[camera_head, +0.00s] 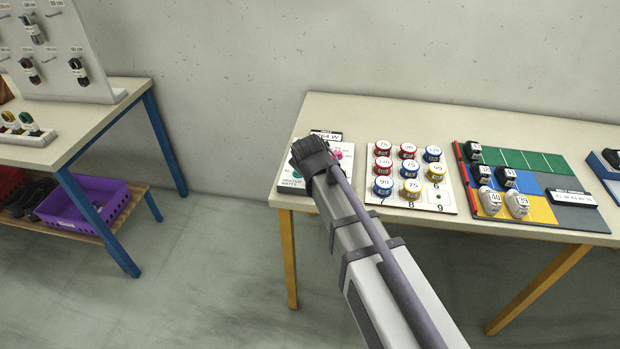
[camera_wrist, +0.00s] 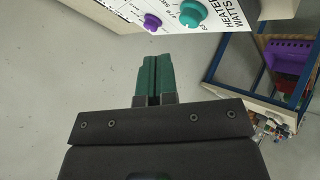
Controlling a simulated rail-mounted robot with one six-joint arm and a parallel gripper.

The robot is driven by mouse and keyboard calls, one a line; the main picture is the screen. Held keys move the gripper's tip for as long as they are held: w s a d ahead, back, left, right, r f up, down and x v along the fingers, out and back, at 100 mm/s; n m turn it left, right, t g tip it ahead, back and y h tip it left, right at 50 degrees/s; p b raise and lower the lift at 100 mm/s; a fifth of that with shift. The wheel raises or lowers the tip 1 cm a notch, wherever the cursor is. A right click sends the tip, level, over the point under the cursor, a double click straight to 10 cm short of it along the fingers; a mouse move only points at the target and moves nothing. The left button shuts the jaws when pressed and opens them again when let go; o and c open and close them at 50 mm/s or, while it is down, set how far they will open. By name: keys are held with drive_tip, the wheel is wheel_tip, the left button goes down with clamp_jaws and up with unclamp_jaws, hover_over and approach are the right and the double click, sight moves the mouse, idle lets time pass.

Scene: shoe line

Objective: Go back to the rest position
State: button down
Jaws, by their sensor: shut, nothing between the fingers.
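My gripper (camera_wrist: 153,60) shows in the wrist view with its two green fingers side by side, touching and empty. In the head view the gripper (camera_head: 303,162) is in front of the white heater panel at the left end of the right table and hides part of it. The heater panel (camera_head: 290,186) has a dark display reading about 264 W. In the wrist view the panel (camera_wrist: 218,28) lies beyond the fingertips, with a teal knob (camera_wrist: 193,14) and a purple knob (camera_wrist: 152,21). The fingers appear apart from the knobs.
A left table (camera_head: 100,112) holds a pegboard (camera_head: 62,60), with a purple crate (camera_head: 88,200) below. Open floor lies between the tables.

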drive_tip(key=shift+s+d+f, duration=0.1)
drive_tip(key=shift+s+f, duration=0.15)
drive_tip(key=s+d+f+m+g+p, duration=0.2)
drive_tip(key=s+d+m+g, duration=0.7)
drive_tip(key=s+d, duration=1.1)
drive_tip(key=shift+s+f+m+h, duration=0.15)
drive_tip(key=shift+s+m+h, duration=0.2)
drive_tip(key=shift+s, duration=0.65)
